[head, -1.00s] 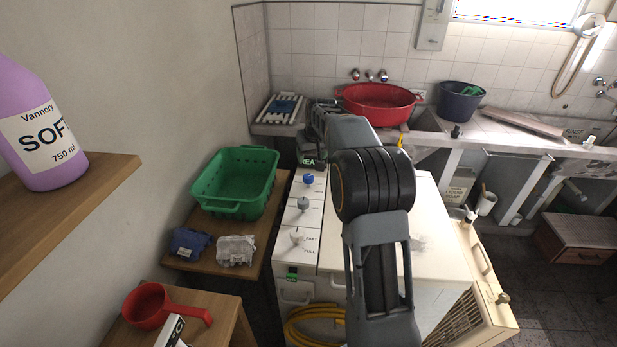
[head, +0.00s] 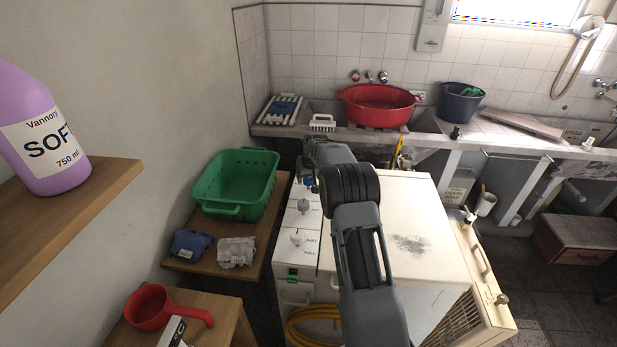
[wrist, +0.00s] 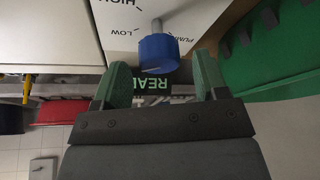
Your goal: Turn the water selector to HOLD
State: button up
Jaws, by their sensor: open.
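A blue knob (head: 308,182) stands at the far end of a strip of knobs on the cream washing machine (head: 410,215). In the wrist view the blue knob (wrist: 158,53) has a grey pointer aimed toward the top of the picture. The words HIGH and LOW show to its left and PUMP, partly cut off, to its right. I cannot read HOLD. My gripper (wrist: 161,76) is open, its two green fingers on either side of the knob's near edge. I cannot tell whether they touch it. In the head view my arm hides most of the gripper.
A grey knob (head: 304,206) and a white knob (head: 296,238) stand nearer on the same panel. A green basket (head: 236,184) is to the left. Behind are the concrete tub's edge, a white brush (head: 322,122) and a red basin (head: 378,105). The machine's top is mostly clear.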

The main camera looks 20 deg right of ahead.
jog(key=shift+w+f, duration=0.2)
jog(key=shift+f, duration=0.25)
jog(key=shift+c, duration=0.2)
jog(key=c, duration=0.9)
jog(key=n+y+b, duration=0.1)
jog(key=n, duration=0.1)
jog(key=n+y, duration=0.1)
jog(key=n, duration=0.2)
jog(key=shift+d+f+b, duration=0.1)
jog(key=shift+d+b, duration=0.05)
jog(key=shift+b, duration=0.2)
jog(key=n+y, duration=0.1)
jog(key=n, duration=0.2)
jog(key=shift+g, duration=0.4)
jog(key=shift+n+g+y+p, duration=0.4)
jog(key=shift+n+p, duration=0.2)
jog(key=shift+n, duration=0.7)
jog(key=shift+w+n, duration=0.1)
jog(key=shift+n, duration=0.2)
